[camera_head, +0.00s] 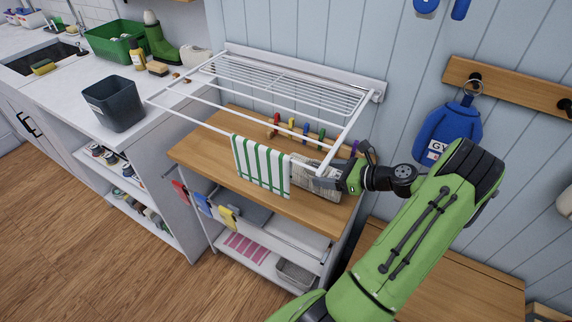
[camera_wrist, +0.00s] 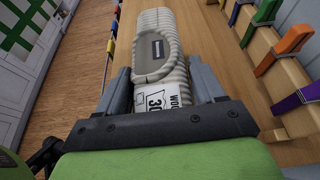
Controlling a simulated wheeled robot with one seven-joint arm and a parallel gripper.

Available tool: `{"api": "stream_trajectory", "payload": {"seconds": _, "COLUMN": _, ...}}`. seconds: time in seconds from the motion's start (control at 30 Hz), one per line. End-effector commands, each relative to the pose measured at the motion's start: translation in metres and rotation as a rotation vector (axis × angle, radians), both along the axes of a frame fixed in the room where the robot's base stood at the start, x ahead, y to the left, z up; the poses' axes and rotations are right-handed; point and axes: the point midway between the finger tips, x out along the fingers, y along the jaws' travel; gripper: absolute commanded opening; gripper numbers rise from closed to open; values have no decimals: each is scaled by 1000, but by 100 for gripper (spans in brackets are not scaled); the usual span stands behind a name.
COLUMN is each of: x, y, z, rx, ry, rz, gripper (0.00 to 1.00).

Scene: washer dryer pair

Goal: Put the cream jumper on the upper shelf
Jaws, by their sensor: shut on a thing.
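The cream jumper (camera_wrist: 157,30) is a folded, ribbed knit bundle with a dark label and a white care tag. My gripper (camera_wrist: 160,88) is shut on it, one finger on each side. In the head view, the jumper (camera_head: 316,176) is at the right part of the wooden worktop, partly hidden by my gripper (camera_head: 338,180) and a hanging cloth. I cannot tell whether it touches the worktop. Below the worktop (camera_head: 205,152) are an upper shelf (camera_head: 290,232), with a grey folded item (camera_head: 250,212), and a lower shelf holding a pink striped cloth (camera_head: 246,247) and a grey basket (camera_head: 296,274).
A white drying rack (camera_head: 290,85) juts over the worktop, with a green-striped cloth (camera_head: 260,165) on its front bar. Coloured pegs (camera_head: 297,128) stand at the back. Floor (camera_head: 90,240) in front is clear.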

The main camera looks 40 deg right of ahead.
Motion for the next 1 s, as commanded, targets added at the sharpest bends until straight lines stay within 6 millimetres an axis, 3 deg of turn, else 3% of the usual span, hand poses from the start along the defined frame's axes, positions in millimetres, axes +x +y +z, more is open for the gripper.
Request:
{"api": "stream_trajectory", "payload": {"seconds": 0.1, "x": 34, "y": 14, "z": -2, "rx": -3, "ry": -3, "rz": 7, "gripper": 20}}
{"api": "stream_trajectory", "payload": {"seconds": 0.2, "x": 55, "y": 20, "z": -1, "rx": -3, "ry": -3, "rz": 4, "gripper": 20}}
{"api": "stream_trajectory", "payload": {"seconds": 0.37, "x": 72, "y": 25, "z": 0, "rx": -2, "ry": -4, "rz": 2, "gripper": 20}}
{"api": "stream_trajectory", "payload": {"seconds": 0.53, "x": 104, "y": 37, "z": -1, "rx": -2, "ry": -4, "rz": 5, "gripper": 20}}
{"api": "stream_trajectory", "payload": {"seconds": 0.63, "x": 102, "y": 35, "z": -17, "rx": 0, "ry": -1, "rz": -2, "gripper": 20}}
{"api": "stream_trajectory", "payload": {"seconds": 0.93, "x": 101, "y": 35, "z": -17, "rx": 0, "ry": -2, "rz": -1, "gripper": 20}}
{"api": "stream_trajectory", "payload": {"seconds": 0.97, "x": 101, "y": 35, "z": -18, "rx": 0, "ry": 1, "rz": -2, "gripper": 71}}
{"api": "stream_trajectory", "payload": {"seconds": 1.0, "x": 101, "y": 35, "z": -18, "rx": 0, "ry": 1, "rz": -2, "gripper": 77}}
